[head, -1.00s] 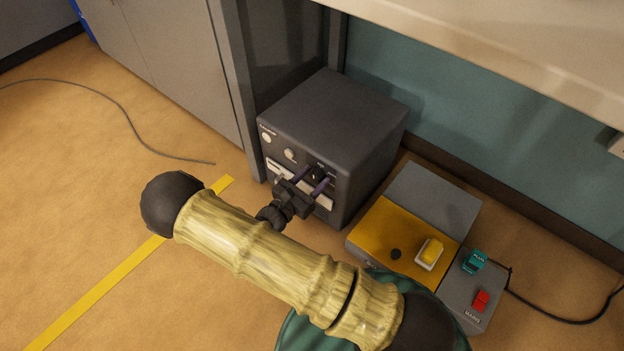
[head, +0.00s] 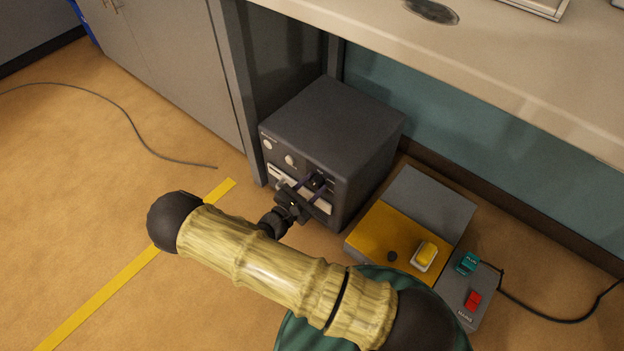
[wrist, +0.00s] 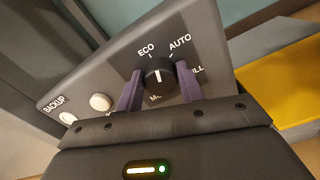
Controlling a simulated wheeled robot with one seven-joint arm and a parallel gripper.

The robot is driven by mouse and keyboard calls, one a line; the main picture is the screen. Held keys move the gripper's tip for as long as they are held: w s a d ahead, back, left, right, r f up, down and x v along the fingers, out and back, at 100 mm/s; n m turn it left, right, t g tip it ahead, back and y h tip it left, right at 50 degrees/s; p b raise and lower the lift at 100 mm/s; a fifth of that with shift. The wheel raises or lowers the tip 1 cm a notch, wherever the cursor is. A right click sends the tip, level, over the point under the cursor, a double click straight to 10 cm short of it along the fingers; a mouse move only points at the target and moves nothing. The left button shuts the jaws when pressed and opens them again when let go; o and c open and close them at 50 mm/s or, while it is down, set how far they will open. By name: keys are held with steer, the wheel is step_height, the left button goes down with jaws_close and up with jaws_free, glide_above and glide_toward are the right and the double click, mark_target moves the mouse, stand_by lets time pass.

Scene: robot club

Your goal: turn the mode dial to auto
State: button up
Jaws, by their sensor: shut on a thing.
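The mode dial (wrist: 160,76) is a black round knob with a white mark, on the dark front panel of a grey box (head: 335,125). ECO, AUTO and a partly hidden label ending in LL stand around it, with another label mostly covered below. The white mark points up, roughly between ECO and AUTO; I cannot tell its exact setting. My gripper (wrist: 161,88) has its purple fingers on either side of the dial, shut on it. In the head view my gripper (head: 310,190) is at the panel, hiding much of the dial.
A BACKUP label and two pale round knobs (wrist: 100,102) are left of the dial. A bench top (head: 520,70) overhangs behind.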

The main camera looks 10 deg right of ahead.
steer(key=m+p, duration=0.4)
steer(key=p, duration=0.1)
steer(key=shift+s+r+m, duration=0.1)
steer(key=shift+r+m, duration=0.1)
steer(key=shift+m, duration=0.1)
steer(key=m+p, duration=0.2)
steer(key=p, duration=0.1)
steer(key=shift+f+m, duration=0.2)
steer(key=shift+m, duration=0.2)
steer(key=shift+f+m+p, duration=0.15)
steer(key=shift+m+p, duration=0.35)
steer(key=shift+p, duration=0.05)
steer(key=o, duration=1)
steer(key=shift+c, duration=0.2)
steer(key=shift+s, duration=0.15)
